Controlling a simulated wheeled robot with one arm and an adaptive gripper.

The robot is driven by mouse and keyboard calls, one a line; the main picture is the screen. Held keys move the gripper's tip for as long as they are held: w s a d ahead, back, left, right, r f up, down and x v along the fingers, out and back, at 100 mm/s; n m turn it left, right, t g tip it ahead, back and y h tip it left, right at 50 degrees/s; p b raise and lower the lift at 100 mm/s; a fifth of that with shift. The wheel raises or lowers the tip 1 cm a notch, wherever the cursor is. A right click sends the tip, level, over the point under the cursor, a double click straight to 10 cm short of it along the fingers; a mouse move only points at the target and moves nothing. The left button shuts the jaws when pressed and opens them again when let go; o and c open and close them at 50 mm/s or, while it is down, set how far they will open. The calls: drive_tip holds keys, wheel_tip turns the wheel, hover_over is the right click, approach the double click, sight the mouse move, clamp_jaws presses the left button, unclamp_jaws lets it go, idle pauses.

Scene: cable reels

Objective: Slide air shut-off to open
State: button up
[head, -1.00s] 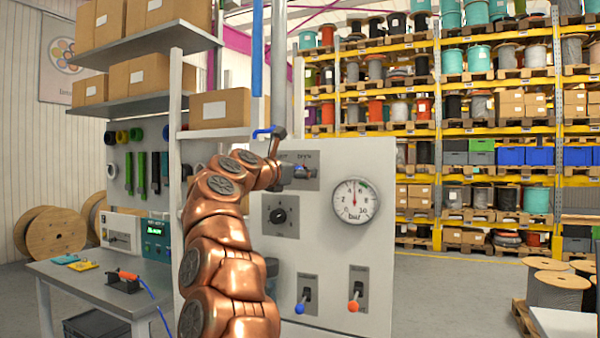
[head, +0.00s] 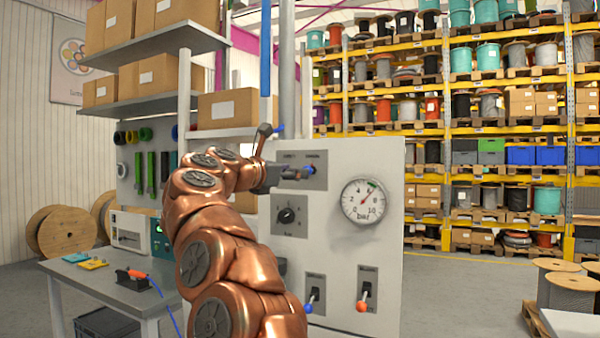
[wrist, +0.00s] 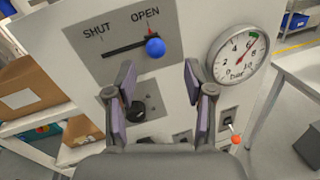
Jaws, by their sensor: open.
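The air shut-off slider is a grey plate (wrist: 110,62) on the white panel, with a dark slot marked SHUT at left and OPEN at right. Its blue knob (wrist: 155,47) stands at the OPEN end of the slot, beside a red mark. The knob also shows in the head view (head: 309,169), at the right of the plate. My gripper (wrist: 160,74) is open and empty, with its fingers apart and the knob just beyond the tips, roughly between them in the picture. In the head view my gripper (head: 280,174) is close to the plate.
A pressure gauge (head: 363,201) is right of the slider, its needle pointing up and right. A rotary knob (head: 287,215) sits below the slider. Levers with blue (head: 309,308) and orange (head: 362,306) tips are lower down. A grey bench (head: 105,285) stands at left.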

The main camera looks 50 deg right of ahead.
drive_tip(key=shift+a, duration=2.35)
